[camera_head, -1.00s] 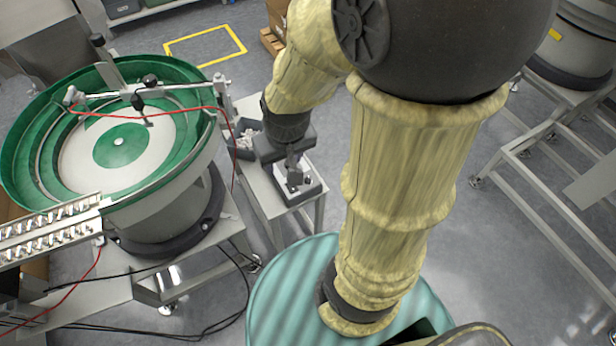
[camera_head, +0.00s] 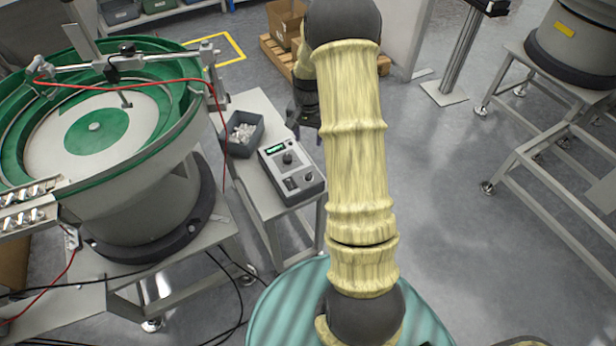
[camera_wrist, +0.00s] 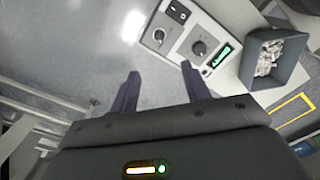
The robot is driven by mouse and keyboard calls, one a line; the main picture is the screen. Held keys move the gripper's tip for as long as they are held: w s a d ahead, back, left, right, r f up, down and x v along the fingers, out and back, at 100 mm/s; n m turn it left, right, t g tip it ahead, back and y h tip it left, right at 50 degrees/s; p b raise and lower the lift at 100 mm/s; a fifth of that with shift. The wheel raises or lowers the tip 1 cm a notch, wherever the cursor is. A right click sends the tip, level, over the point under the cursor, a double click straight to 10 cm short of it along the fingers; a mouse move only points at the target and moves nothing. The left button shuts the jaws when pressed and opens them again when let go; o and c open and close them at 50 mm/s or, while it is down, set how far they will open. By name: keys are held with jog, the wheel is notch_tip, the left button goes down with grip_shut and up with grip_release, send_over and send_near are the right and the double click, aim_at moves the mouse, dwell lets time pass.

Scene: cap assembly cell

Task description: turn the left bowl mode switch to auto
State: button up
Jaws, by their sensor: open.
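A grey control box (camera_head: 291,172) stands on a small side table right of the left feeder bowl (camera_head: 150,170). Its top carries a lit green display (camera_head: 275,149), a large round knob (camera_head: 287,158) and smaller controls nearer the front. The wrist view shows the large knob (camera_wrist: 199,48), a smaller knob (camera_wrist: 159,34) and a black rocker switch (camera_wrist: 179,12). Labels are unreadable, so I cannot tell which is the mode switch or its setting. My gripper (camera_wrist: 160,72) is open and empty, apart from the box. In the head view, it is partly hidden behind my arm.
A dark bin of white parts (camera_head: 243,134) sits behind the box on the side table (camera_head: 262,104). A red cable (camera_head: 216,100) hangs between bowl and table. A cardboard box on a pallet (camera_head: 284,52) stands behind. Open floor lies to the right, before a metal frame (camera_head: 545,150).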

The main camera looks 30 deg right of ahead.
aim_at(309, 174)
jog(key=shift+s, duration=0.15)
notch_tip(309, 174, down, 17)
jog(key=shift+f+p, duration=0.15)
jog(key=shift+p, duration=0.6)
jog(key=c, duration=1)
